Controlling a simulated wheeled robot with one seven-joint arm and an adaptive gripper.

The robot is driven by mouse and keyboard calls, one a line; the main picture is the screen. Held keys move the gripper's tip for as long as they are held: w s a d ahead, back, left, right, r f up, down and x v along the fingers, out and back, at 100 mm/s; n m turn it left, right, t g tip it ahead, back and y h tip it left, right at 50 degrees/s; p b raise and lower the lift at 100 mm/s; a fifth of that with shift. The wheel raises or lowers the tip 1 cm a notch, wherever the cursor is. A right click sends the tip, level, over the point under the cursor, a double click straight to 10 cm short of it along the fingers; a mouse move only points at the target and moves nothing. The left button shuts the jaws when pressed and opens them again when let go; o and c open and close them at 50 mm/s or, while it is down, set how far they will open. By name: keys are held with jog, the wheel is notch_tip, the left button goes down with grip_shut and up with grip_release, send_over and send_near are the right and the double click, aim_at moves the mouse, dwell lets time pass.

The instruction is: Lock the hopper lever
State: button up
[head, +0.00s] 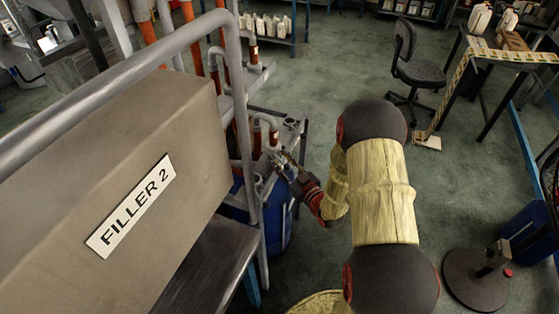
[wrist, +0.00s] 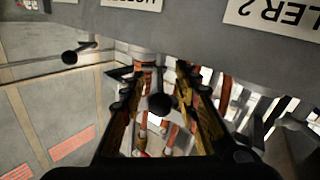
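My gripper (wrist: 155,78) is open in the wrist view, its two dark fingers well apart. A lever with a round black knob (wrist: 159,104) shows between the fingers, with visible gaps on both sides. A second lever with a black knob (wrist: 70,57) sticks out to the left, outside the fingers. I cannot tell for sure which is the hopper lever. Upside-down, cut-off labels are on the grey housing (wrist: 190,20) above. In the head view my gripper (head: 279,159) is beside the filler's pipework; no lever can be made out there.
The FILLER 2 box (head: 120,150) and grey guard rail (head: 130,70) fill the left of the head view. A blue drum (head: 276,225) stands below my gripper. Open floor lies right of the machine, with a chair (head: 418,75) and a table (head: 500,52) farther back.

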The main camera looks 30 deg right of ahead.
jog(key=shift+w, duration=0.4)
jog(key=shift+c, duration=0.3)
grip_shut()
dwell(0.5)
